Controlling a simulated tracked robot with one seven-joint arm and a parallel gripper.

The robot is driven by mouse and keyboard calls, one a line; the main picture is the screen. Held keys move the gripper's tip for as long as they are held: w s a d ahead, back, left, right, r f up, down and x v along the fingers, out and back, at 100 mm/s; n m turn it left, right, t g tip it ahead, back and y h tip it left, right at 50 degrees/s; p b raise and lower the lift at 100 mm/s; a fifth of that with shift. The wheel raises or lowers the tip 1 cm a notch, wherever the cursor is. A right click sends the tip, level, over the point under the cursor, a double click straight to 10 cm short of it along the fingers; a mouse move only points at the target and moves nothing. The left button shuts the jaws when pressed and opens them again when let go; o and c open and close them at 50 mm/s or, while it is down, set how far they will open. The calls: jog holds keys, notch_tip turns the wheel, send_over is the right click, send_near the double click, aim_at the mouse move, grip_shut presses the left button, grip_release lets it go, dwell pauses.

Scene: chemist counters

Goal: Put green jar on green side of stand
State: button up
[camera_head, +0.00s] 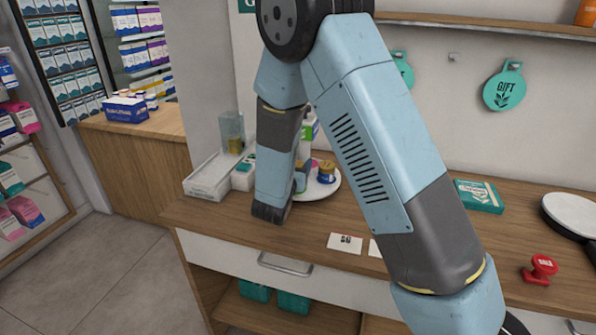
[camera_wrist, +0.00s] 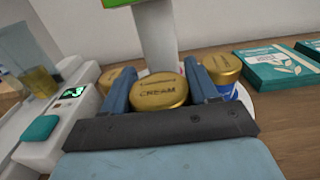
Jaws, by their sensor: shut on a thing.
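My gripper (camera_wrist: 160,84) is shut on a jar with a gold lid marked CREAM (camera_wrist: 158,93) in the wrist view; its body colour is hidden. The stand is a round white plate (camera_head: 325,189) with a white post (camera_wrist: 156,42) and a green sign (camera_head: 311,128), partly behind my arm in the head view. The held jar is in front of the post. A blue jar with a gold lid (camera_head: 327,171) is on the right of the plate, and it also shows in the wrist view (camera_wrist: 224,72). Another gold lid (camera_wrist: 117,77) shows left of the post.
A white device with a small green display (camera_wrist: 73,92) stands left of the stand, beside a white tray (camera_head: 208,180). A teal box (camera_head: 479,196), a red stamp (camera_head: 541,269) and a round mirror-like item (camera_head: 572,213) lie on the counter to the right.

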jog(key=shift+s+d+f, duration=0.1)
jog(key=shift+f, duration=1.2)
jog(key=shift+f, duration=0.1)
jog(key=o, duration=1.1)
jog(key=v, duration=1.2)
